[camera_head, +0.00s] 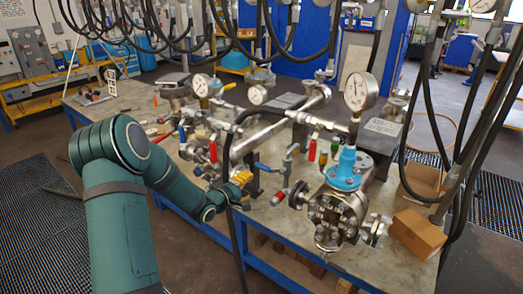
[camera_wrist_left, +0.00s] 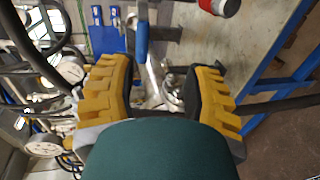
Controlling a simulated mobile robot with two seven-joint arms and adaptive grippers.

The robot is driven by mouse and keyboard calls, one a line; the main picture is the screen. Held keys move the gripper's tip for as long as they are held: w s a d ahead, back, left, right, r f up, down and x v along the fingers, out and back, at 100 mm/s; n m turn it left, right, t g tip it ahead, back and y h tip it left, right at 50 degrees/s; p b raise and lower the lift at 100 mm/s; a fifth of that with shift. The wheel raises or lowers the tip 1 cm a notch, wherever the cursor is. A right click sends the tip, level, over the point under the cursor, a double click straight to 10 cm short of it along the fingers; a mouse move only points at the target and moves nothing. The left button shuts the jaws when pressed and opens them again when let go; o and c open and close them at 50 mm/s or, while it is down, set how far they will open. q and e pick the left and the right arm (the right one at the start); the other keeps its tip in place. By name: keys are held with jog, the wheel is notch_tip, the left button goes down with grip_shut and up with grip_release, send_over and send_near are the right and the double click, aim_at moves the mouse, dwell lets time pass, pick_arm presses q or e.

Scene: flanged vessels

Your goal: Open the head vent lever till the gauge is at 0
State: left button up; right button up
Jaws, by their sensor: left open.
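My left gripper (camera_head: 242,184) has yellow fingers and is near the table's front edge, left of the blue-headed vessel (camera_head: 345,172). In the left wrist view its fingers (camera_wrist_left: 160,92) are apart with nothing held between them. A blue lever (camera_head: 263,168) lies just right of the gripper; a blue handle shows ahead of the fingers in the wrist view (camera_wrist_left: 142,40), not visibly touched. I cannot tell for certain which lever is the head vent lever. A round white gauge (camera_head: 360,91) stands above the blue-headed vessel; its needle is too small to read.
A red-ended part (camera_head: 278,198) sits near the front edge. A dark hose (camera_head: 237,240) hangs beside my gripper. Cardboard boxes (camera_head: 417,232) lie at the right of the table (camera_head: 262,228).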

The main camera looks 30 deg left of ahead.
aim_at(261, 168)
pick_arm(q)
jog(key=shift+n+t, duration=0.3)
jog(key=x, duration=0.4)
jog(key=a+r+x, duration=0.1)
jog(key=x, duration=0.4)
jog(key=a+r+x, duration=0.1)
jog(key=x, duration=0.3)
jog(key=shift+w, duration=0.5)
grip_shut()
